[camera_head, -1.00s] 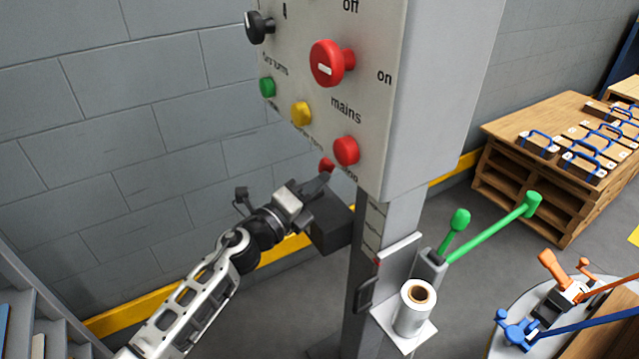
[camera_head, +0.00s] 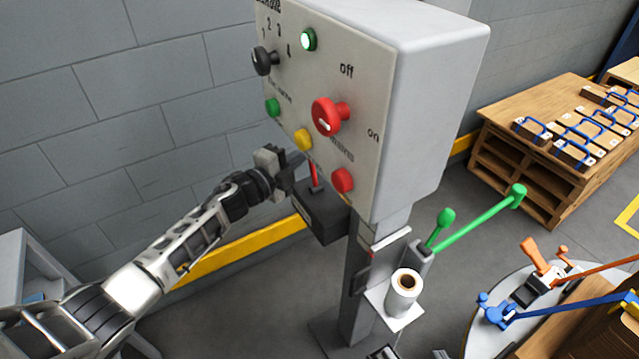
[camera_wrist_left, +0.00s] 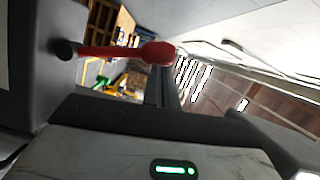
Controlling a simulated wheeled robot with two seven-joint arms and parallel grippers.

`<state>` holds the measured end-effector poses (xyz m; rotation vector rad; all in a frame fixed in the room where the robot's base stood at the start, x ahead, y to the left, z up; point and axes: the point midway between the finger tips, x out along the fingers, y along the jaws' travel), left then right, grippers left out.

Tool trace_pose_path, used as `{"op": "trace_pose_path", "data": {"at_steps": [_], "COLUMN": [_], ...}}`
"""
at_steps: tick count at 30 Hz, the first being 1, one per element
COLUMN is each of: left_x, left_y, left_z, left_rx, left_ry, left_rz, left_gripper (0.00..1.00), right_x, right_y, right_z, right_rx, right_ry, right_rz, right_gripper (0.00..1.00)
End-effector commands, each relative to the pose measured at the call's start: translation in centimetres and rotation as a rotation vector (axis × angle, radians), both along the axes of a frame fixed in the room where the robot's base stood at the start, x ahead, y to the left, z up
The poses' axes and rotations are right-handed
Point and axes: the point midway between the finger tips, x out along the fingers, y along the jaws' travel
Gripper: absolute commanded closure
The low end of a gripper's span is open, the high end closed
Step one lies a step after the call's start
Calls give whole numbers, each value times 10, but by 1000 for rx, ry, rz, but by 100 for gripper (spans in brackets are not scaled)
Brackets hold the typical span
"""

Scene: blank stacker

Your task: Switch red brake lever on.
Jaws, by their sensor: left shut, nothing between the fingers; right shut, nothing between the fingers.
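The red brake lever (camera_head: 314,174) stands up from a dark box (camera_head: 326,214) under the control panel. Its upper end is hidden in the head view. In the left wrist view the red lever (camera_wrist_left: 110,52) shows close up, with its thick red knob beside my gripper fingers. My left gripper (camera_head: 298,160) is shut and empty, close to the lever; I cannot tell whether they touch. Small dark parts at the bottom edge of the head view look like my right gripper (camera_head: 410,354), shut and mostly cut off.
The control panel (camera_head: 360,75) overhangs the lever, with a large red mains knob (camera_head: 329,116) and several buttons. Right of the post are a green lever (camera_head: 490,214) and a white roll (camera_head: 402,290). A grey wall (camera_head: 130,130) stands behind.

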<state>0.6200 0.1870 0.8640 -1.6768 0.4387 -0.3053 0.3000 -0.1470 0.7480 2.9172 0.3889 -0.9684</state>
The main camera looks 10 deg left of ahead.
Motion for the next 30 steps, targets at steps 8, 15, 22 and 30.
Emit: {"op": "trace_pose_path", "data": {"at_steps": [8, 15, 22, 30], "left_x": [9, 11, 12, 9], "left_y": [8, 11, 12, 10], "left_z": [-2, -1, -1, 3], "left_rx": [2, 3, 3, 4], "left_ry": [-3, -4, -5, -4], "left_rz": [-2, 0, 3, 3], "left_gripper": [100, 100, 100, 100], "right_x": [0, 2, 2, -2], "right_y": [1, 1, 2, 2], "right_z": [-5, 0, 1, 2], "right_rx": [2, 5, 6, 5], "right_ry": [3, -7, -9, 1], "right_rz": [0, 1, 2, 2], "right_gripper": [100, 100, 100, 100]}}
